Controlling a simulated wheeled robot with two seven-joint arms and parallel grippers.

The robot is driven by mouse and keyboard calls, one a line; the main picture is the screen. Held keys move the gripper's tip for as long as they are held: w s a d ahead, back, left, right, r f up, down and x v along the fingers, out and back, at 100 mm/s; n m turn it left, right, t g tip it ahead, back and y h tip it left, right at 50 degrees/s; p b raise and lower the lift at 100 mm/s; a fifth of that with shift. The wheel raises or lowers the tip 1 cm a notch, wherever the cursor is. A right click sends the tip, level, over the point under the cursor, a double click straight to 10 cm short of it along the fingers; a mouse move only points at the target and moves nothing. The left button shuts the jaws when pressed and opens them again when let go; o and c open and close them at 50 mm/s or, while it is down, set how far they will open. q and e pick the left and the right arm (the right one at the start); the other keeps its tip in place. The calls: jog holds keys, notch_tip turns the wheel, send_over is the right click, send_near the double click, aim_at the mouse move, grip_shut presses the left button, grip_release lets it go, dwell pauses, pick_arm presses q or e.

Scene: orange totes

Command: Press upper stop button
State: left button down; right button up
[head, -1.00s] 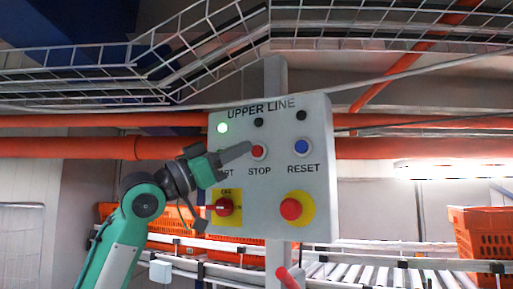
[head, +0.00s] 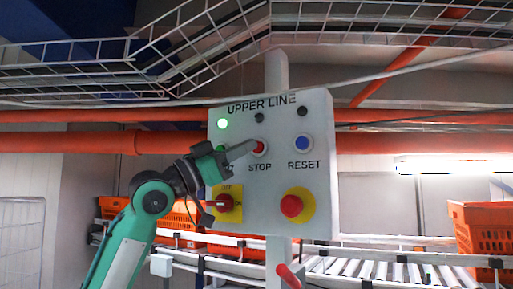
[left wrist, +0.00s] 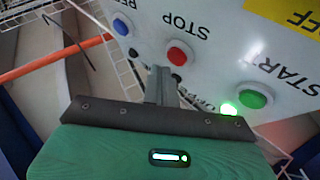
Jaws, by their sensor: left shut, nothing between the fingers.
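The UPPER LINE panel (head: 270,215) is a white box on a post. Its red STOP button (head: 259,147) sits between START and the blue RESET button (head: 302,144). My left gripper (head: 252,147) is shut and empty, its fingertips at the left edge of the STOP button in the head view. In the left wrist view the red STOP button (left wrist: 180,53) shows whole, just beyond and right of the shut fingers (left wrist: 158,72); contact cannot be told.
A green lamp (head: 222,124) is lit; two other lamps are dark. A red emergency knob (head: 291,206) on yellow and a red rotary switch (head: 224,203) sit below. A wire cable tray (head: 200,60) hangs above; roller conveyors and orange totes (head: 482,230) stand behind.

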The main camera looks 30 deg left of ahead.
dwell(1.3)
pick_arm(q)
jog(key=shift+w, duration=0.4)
jog(key=shift+w+p, duration=0.45)
jog(key=shift+p, duration=0.1)
dwell(0.6)
jog(key=shift+s, duration=0.85)
jog(key=shift+s, duration=0.1)
jog(key=shift+s+d+b, duration=0.1)
jog(key=shift+s+b, duration=0.6)
jog(key=shift+s, duration=1.7)
jog(key=shift+f, duration=0.1)
